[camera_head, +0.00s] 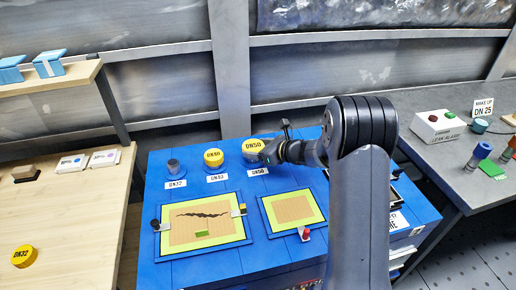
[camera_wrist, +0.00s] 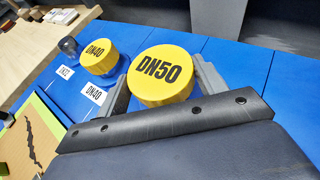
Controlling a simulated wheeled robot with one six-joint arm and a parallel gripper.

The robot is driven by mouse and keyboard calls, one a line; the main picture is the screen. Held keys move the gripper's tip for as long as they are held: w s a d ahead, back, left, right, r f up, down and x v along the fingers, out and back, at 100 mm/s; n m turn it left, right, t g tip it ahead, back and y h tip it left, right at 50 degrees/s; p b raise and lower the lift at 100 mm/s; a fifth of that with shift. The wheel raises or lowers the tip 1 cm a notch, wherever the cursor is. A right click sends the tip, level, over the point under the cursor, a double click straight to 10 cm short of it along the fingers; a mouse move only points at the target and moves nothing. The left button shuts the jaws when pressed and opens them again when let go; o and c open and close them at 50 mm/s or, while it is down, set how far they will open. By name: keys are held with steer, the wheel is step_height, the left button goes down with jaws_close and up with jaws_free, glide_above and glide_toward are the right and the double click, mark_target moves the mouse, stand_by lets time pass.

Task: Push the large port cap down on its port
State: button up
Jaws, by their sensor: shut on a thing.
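The large port cap is a yellow disc marked DN50 (camera_head: 253,145). In the wrist view the DN50 cap (camera_wrist: 161,74) sits between the two grey fingers of my gripper (camera_wrist: 162,85), which is shut on it. In the head view my gripper (camera_head: 264,150) reaches the cap from the right, at the back of the blue bench. The cap is over the spot labelled DN50 (camera_head: 258,171). Its underside and the port are hidden, so I cannot tell how far down it sits.
A yellow DN40 cap (camera_head: 214,157) stands close on the left, and a bare grey DN32 port (camera_head: 174,167) beyond it. A loose DN32 cap (camera_head: 24,256) lies on the wooden table. Two framed panels (camera_head: 203,223) (camera_head: 292,211) lie in front. A grey wall is behind.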

steer(key=shift+f+b, duration=0.65)
steer(key=shift+b, duration=0.1)
stand_by(1.2)
steer(key=o, duration=1)
steer(key=v, duration=1.1)
steer(key=shift+w+a+f, duration=0.1)
